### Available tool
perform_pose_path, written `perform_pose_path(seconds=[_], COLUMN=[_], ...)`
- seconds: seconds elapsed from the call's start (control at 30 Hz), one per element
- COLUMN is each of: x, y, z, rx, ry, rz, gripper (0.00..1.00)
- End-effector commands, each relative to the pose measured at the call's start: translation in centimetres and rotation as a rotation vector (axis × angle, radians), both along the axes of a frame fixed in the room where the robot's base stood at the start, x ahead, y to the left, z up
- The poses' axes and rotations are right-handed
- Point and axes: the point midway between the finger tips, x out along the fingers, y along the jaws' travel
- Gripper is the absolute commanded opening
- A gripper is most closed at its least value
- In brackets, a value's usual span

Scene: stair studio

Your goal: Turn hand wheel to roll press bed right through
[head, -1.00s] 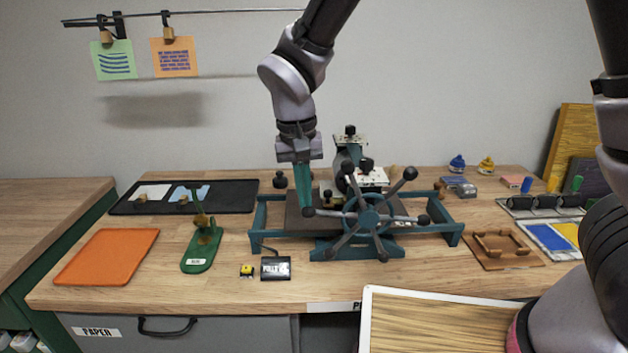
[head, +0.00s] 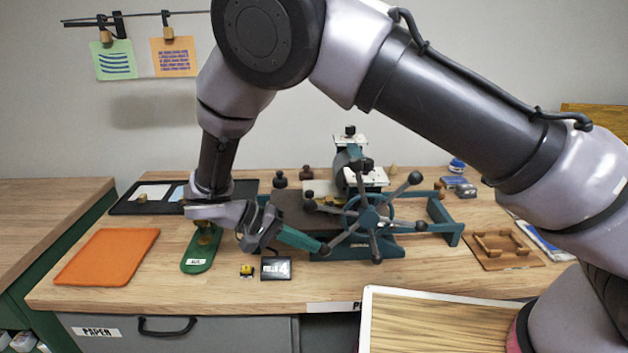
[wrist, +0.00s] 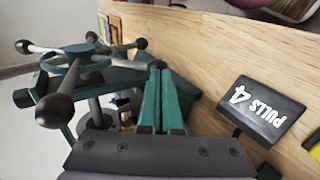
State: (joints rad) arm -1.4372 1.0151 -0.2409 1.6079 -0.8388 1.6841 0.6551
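The hand wheel (head: 367,215) is on the front of the teal press, with several grey spokes ending in dark ball knobs. It also shows at the left in the wrist view (wrist: 75,65). The dark press bed (head: 290,208) lies left of the roller, partly hidden behind my gripper and the wheel. My gripper (head: 322,249) is low at the wheel's left, its teal fingertips by the lower-left knob. In the wrist view its fingers (wrist: 160,68) are together with nothing between them, and a knob (wrist: 54,110) is left of them. Contact with the wheel cannot be told.
A black "PULLS 4" counter (head: 276,268) and a small yellow-black item (head: 246,271) lie just below my gripper. A green stand (head: 200,255) and an orange mat (head: 107,256) are at the left. A wooden frame (head: 500,250) is at the right.

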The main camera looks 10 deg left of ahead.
Motion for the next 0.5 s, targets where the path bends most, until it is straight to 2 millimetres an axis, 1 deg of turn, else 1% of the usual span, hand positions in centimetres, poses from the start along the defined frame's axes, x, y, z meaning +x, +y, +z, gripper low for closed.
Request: perform_pose_path(seconds=[0.03,0.17,0.5], x=[0.1,0.2,0.5], y=[-0.3,-0.8,-1.8], z=[-0.6,-1.5,-2.6], rx=[-0.036,-0.106,-0.097], ry=[-0.009,-0.025,-0.021], rz=[0.001,0.0,0.001], gripper=[0.0,0.0,0.0])
